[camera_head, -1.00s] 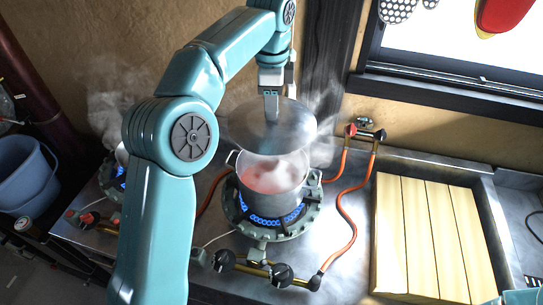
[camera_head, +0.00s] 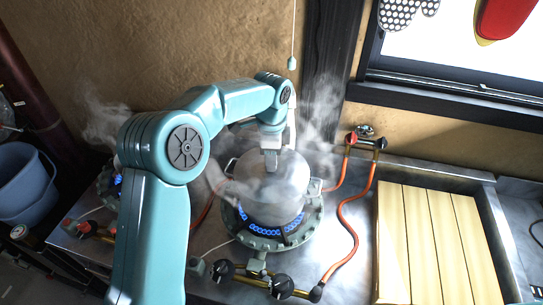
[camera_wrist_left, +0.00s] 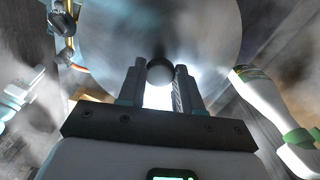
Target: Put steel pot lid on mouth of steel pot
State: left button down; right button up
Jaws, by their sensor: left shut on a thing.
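The steel pot (camera_head: 268,212) stands on a lit gas burner in the middle of the head view, with steam around it. The round steel pot lid (camera_head: 288,178) lies over the pot's mouth; steam blurs the rim, so I cannot tell whether it is fully seated. My left gripper (camera_head: 271,160) points down at the lid's centre and is shut on its knob. In the left wrist view my left gripper (camera_wrist_left: 160,88) has its two fingers either side of the round knob (camera_wrist_left: 160,70), with the lid (camera_wrist_left: 200,30) spread behind. My right gripper is not in view.
Blue flames burn under the pot on the green burner ring (camera_head: 310,228). An orange gas hose (camera_head: 352,215) curves to its right. Wooden boards (camera_head: 430,245) lie in the sink at right. A second lit burner (camera_head: 112,187) is behind my arm. A blue bucket (camera_head: 25,185) stands at left.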

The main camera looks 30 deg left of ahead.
pick_arm(q)
jog(key=shift+w+f, duration=0.15)
jog(key=shift+f, duration=0.05)
jog(key=c, duration=0.8)
grip_release()
jog(key=shift+w, duration=0.1)
jog(key=shift+o, duration=0.2)
jog(key=shift+s+r, duration=0.1)
jog(key=shift+s, duration=0.1)
jog(key=shift+w+r, duration=0.15)
jog(key=shift+r, duration=0.25)
notch_tip(320, 180, up, 12)
jog(key=shift+f, duration=0.25)
jog(key=shift+f, duration=0.1)
jog(key=shift+s, duration=0.2)
